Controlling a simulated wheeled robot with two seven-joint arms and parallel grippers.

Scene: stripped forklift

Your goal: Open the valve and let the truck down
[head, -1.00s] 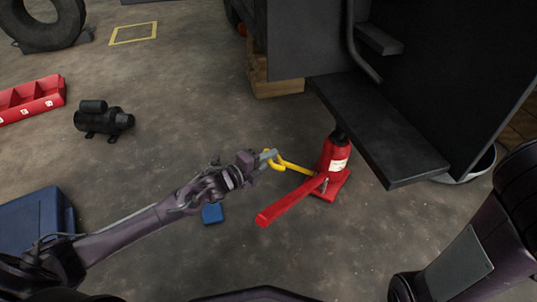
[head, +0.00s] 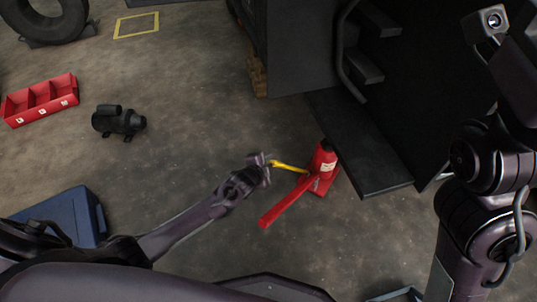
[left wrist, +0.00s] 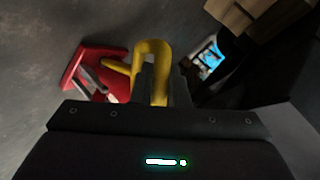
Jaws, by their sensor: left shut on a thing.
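A red bottle jack (head: 324,160) stands on the floor at the edge of the truck's dark step (head: 372,165). Its long red lever (head: 287,201) points toward me. A yellow handle (head: 289,167) reaches from the low part of the jack to my left gripper (head: 264,162). In the left wrist view, my left gripper (left wrist: 158,85) is shut on the handle's bent yellow end (left wrist: 152,50), with the red jack base (left wrist: 90,72) beside it. The dark truck (head: 306,45) is at the upper right. My right arm shows at the right, but its jaws do not.
A black motor (head: 118,121) and a red bin tray (head: 40,99) are on the floor at left. A blue box (head: 62,215) lies near my left arm. Wooden blocks (head: 258,76) show beside the truck. The middle floor is clear.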

